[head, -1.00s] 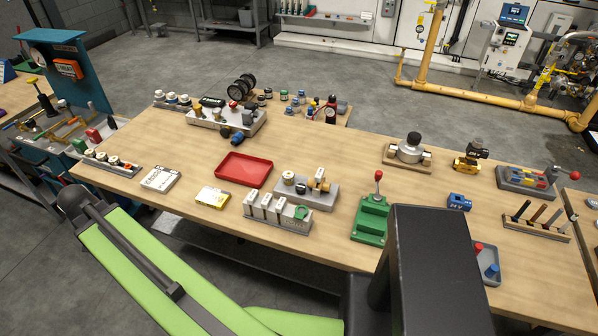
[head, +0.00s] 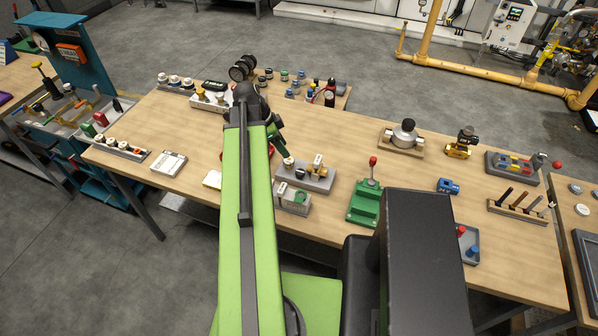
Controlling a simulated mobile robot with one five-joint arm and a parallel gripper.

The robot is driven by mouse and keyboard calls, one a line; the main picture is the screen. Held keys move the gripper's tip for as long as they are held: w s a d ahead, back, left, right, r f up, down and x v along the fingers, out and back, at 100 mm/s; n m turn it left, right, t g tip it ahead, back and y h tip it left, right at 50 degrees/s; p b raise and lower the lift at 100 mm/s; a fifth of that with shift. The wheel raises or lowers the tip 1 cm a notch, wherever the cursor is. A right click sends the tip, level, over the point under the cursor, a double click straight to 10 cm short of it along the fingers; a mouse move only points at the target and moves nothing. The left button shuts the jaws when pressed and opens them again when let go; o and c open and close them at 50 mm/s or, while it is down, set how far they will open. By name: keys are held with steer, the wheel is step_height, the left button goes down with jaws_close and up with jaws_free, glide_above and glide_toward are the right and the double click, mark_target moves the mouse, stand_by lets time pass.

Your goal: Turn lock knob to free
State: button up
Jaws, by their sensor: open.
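My arm reaches up over the table, bends at a dark elbow, and its end hangs down toward a grey fixture block (head: 318,184). My gripper (head: 285,153) is at that dark end, just above or beside a cream knob (head: 288,163) at the block's left. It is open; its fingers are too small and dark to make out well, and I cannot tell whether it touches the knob. A brass fitting (head: 318,166) with a pale tag stands on the block's right. No label shows which knob is the lock knob.
A grey holder (head: 292,200) with pale tags stands in front of the block, partly behind my arm. A green lever fixture (head: 364,204) with a red ball stands to the right. My arm hides most of the red tray and yellow card.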

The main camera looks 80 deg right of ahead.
mark_target(300, 172)
steer(key=b+x, duration=1.2)
steer(key=x, duration=0.3)
